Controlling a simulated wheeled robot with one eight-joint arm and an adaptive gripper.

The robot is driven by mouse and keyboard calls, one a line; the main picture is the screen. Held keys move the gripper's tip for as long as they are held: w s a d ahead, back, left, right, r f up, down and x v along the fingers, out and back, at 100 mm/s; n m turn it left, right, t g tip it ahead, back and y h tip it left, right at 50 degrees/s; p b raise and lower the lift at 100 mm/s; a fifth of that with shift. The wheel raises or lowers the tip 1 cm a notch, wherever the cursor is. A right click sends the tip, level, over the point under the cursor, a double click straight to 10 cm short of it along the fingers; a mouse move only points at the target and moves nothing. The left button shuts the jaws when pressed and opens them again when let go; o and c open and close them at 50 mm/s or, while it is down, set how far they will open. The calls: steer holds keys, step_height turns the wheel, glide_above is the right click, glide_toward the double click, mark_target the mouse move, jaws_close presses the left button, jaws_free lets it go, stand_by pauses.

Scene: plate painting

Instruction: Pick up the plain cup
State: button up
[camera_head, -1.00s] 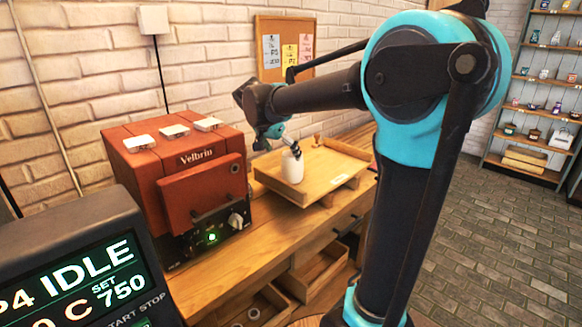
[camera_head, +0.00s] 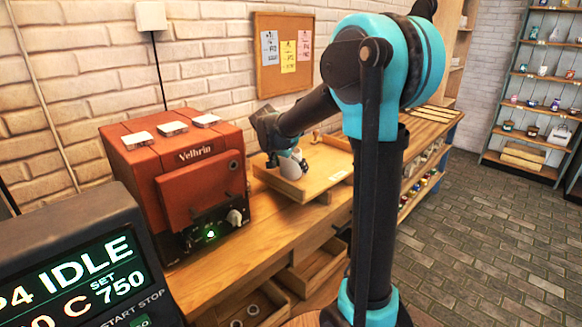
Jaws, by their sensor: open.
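The plain cup (camera_head: 291,170) is white and stands upright on the wooden tray (camera_head: 318,185) on the workbench. My gripper (camera_head: 287,162) is low at the cup, in front of part of it. Its jaws are open. The fingertips overlap the cup in this view, and I cannot tell whether they touch it or stand around it.
A red kiln (camera_head: 180,180) stands left of the tray. A dark controller (camera_head: 75,265) reading IDLE fills the lower left corner. A small wooden stamp-like object (camera_head: 317,136) is at the tray's back. Open drawers (camera_head: 311,268) show below the bench. Shelves with wares stand at right.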

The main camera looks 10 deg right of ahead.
steer(key=shift+c, duration=0.3)
steer(key=c, duration=1.4)
steer(key=shift+c, duration=0.2)
